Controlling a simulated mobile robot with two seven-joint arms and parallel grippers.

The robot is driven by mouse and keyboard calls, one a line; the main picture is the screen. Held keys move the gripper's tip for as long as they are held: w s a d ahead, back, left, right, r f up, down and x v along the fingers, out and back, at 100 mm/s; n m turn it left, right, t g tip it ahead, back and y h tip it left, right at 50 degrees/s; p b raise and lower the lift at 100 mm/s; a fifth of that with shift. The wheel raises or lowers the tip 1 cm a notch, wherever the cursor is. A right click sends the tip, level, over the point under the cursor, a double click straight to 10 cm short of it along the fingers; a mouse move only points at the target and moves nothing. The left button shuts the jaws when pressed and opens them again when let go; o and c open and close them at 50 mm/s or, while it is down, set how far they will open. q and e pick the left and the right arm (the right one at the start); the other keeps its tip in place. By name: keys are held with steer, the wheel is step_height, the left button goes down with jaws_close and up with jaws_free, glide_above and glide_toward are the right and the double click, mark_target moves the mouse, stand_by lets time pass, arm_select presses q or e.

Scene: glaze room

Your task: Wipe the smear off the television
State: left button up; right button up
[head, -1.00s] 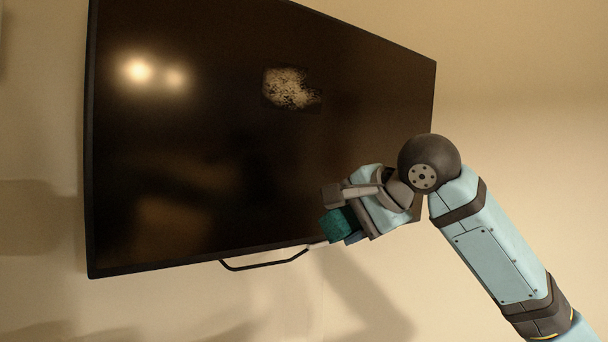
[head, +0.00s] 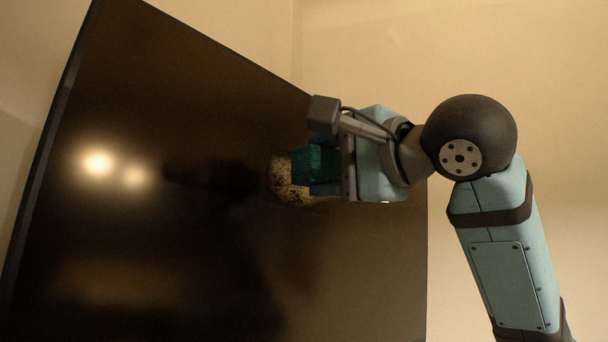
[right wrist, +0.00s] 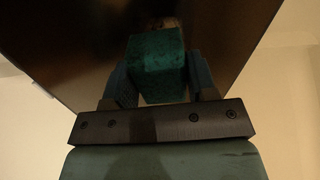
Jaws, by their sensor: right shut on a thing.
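The television (head: 150,230) is a large dark screen on the wall, filling the left and middle of the head view. The smear (head: 287,185) is a pale speckled patch on the screen, partly hidden behind my right gripper and what it holds. My right gripper (head: 322,165) is shut on a teal sponge-like block (head: 308,164), held in front of the smear. I cannot tell whether the block touches the screen. In the right wrist view the teal block (right wrist: 156,66) sits between the two fingers, with the dark screen beyond it. My left gripper is not in view.
Two bright light reflections show on the left of the screen. The beige wall (head: 540,60) behind the television is bare at the right. A dark shadow or reflection of my arm lies across the screen.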

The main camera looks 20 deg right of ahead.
mark_target(271, 175)
steer(key=shift+w+a+r, duration=0.1)
steer(key=shift+w, duration=0.05)
steer(key=shift+w+a+r+p, duration=0.1)
steer(key=shift+w+r+p, duration=0.1)
steer(key=shift+w+p, duration=0.25)
steer(key=shift+w+a, duration=0.15)
steer(key=shift+w, duration=0.05)
steer(key=p+x, duration=0.1)
steer(key=x, duration=0.2)
steer(key=shift+f+p, duration=0.1)
steer(key=shift+p, duration=0.2)
steer(key=shift+w+a, duration=0.1)
steer(key=shift+w, duration=0.15)
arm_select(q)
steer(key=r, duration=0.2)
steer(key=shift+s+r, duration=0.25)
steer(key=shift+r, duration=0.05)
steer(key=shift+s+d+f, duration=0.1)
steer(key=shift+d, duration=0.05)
arm_select(e)
steer(key=shift+w, duration=0.1)
steer(key=shift+x, duration=1)
